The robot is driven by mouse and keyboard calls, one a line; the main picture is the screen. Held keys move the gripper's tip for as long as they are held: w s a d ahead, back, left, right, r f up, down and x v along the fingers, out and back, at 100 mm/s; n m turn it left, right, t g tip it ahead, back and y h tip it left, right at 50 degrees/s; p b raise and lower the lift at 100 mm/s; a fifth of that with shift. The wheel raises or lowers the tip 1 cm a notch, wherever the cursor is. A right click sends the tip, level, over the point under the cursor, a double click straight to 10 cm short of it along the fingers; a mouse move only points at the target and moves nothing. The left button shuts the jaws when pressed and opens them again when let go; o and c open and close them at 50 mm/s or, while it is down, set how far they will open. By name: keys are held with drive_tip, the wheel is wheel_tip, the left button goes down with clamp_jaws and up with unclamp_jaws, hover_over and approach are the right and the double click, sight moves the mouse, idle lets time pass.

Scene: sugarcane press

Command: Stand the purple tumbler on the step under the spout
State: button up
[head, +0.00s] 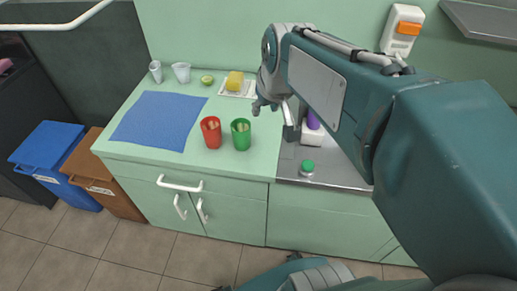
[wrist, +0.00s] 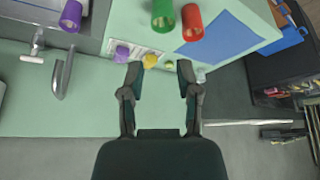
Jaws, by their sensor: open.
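The purple tumbler (wrist: 71,16) shows at the top left of the wrist view, on the grey metal area. In the head view a purple piece (head: 312,120), apparently the tumbler, is partly hidden behind my arm, by a white object (head: 311,138). My gripper (wrist: 160,68) is open and empty, with nothing between its fingers. It is above the back of the counter, apart from the tumbler. A metal spout (wrist: 62,75) shows at the left of the wrist view. I cannot make out the step under a spout.
Red (head: 211,132) and green (head: 241,134) tumblers stand on the green counter, right of a blue mat (head: 158,121). A white tray (head: 250,90) holds a yellow block. Clear cups (head: 181,72) and a lime (head: 207,79) are at the back. A green-topped item (head: 308,167) stands on the metal.

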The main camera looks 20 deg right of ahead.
drive_tip(key=s+a+f, duration=0.2)
drive_tip(key=s+a, duration=0.3)
drive_tip(key=s, duration=0.7)
drive_tip(key=shift+a+f+n, duration=0.15)
drive_tip(key=shift+a+n, duration=0.15)
drive_tip(key=shift+a, duration=0.05)
